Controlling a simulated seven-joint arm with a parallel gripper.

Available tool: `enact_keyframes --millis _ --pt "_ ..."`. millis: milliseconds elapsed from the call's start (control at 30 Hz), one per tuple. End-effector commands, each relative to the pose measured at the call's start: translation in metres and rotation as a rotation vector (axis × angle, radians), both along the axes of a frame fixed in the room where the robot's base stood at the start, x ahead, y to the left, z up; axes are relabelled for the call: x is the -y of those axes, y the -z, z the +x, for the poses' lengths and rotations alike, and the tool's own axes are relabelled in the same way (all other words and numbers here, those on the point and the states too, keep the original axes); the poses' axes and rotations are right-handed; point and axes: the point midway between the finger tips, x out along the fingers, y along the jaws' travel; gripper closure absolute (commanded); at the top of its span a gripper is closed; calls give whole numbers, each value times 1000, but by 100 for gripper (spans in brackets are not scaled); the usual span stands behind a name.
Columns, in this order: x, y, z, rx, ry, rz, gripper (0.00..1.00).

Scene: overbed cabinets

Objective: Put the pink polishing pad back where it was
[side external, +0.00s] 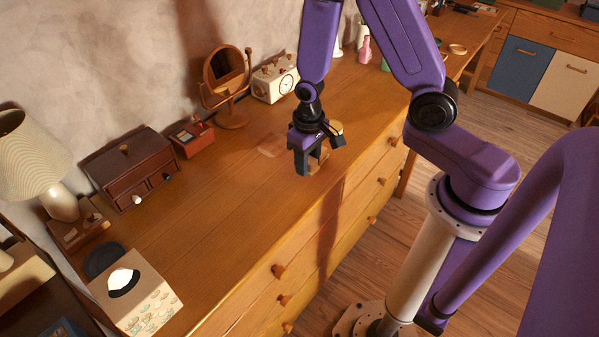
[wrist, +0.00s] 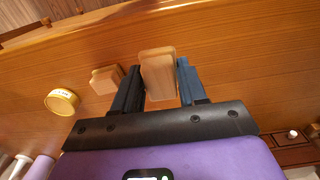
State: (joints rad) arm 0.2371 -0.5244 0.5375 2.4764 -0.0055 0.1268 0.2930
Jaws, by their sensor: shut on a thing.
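My gripper (side external: 308,168) is low over the wooden dresser top, near its front edge. In the wrist view its two dark fingers (wrist: 158,88) are closed on a peach-tan block (wrist: 158,73) with rounded edges. I cannot tell for sure whether this block is the pink polishing pad or whether it touches the wood. A second, smaller tan block (wrist: 105,80) lies just left of the fingers, apart from the held one. In the side view a pale pinkish flat patch (side external: 271,147) shows on the dresser top left of my gripper; I cannot tell whether it is an object.
A yellow round tin (wrist: 62,101) stands left of the blocks. The dresser top left of my gripper is mostly clear.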

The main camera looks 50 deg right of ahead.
Motion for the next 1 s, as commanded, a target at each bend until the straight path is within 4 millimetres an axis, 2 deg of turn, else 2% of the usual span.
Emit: enact_keyframes --millis 100,467,700,1000 --pt "0 12 8 -3 0 -1 83" --pt "-2 32 25 -1 0 0 83" --pt "-2 56 24 -1 -2 0 83" --pt "-2 59 24 0 0 0 83"
